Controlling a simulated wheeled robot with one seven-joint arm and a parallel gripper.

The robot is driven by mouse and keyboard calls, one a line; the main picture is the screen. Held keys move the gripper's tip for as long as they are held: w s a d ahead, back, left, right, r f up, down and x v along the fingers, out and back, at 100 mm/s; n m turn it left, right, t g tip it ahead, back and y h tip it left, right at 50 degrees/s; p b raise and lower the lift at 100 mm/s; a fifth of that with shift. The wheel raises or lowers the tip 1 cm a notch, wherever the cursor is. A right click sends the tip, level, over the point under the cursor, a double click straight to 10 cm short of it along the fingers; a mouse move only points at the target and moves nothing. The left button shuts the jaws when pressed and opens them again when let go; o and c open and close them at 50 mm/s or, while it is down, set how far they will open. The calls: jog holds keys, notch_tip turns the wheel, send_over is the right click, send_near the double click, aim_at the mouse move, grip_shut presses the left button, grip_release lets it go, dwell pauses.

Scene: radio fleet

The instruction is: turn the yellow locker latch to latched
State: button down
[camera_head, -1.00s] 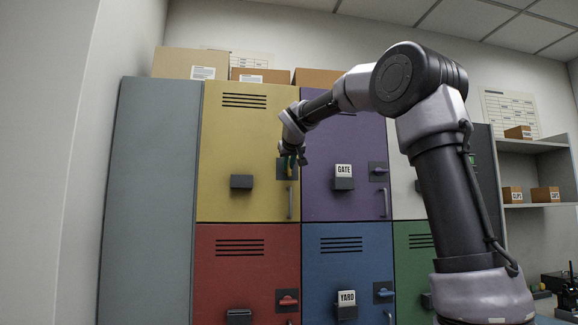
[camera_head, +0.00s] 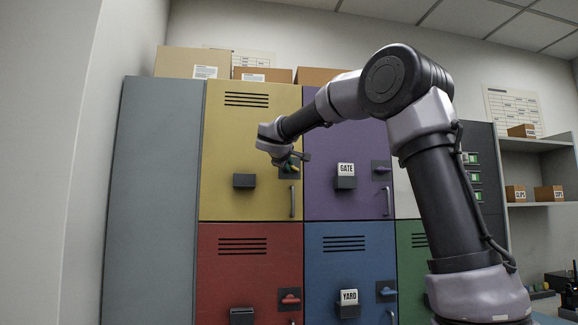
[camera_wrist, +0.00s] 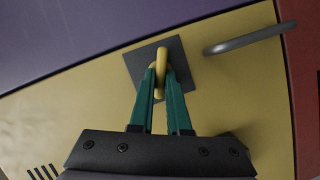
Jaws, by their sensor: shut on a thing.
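The yellow locker door (camera_head: 222,145) is closed. Its yellow latch (camera_wrist: 161,60) sits on a dark square plate (camera_wrist: 139,65) near the door's right edge in the head view. My gripper (camera_wrist: 161,82) has its two teal fingers shut on the latch lever, one on each side. In the wrist view the lever lies roughly crosswise to the grey door handle (camera_wrist: 245,41).
A purple locker (camera_head: 335,135) with a GATE tag is to the right. Red (camera_head: 245,275) and blue (camera_head: 335,265) lockers are below, with their latch levers lying sideways. A dark box (camera_head: 244,181) sticks out of the yellow door, left of the latch.

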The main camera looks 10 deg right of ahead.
jog(key=n, duration=0.2)
jog(key=n+t+h, duration=0.1)
jog(key=n, duration=0.1)
jog(key=shift+f, duration=0.3)
dwell(0.3)
jog(key=c, duration=0.9)
grip_release()
jog(key=shift+s+a, duration=0.1)
jog(key=v, duration=1)
jog(key=shift+s+f, duration=0.25)
jog(key=shift+s, duration=0.05)
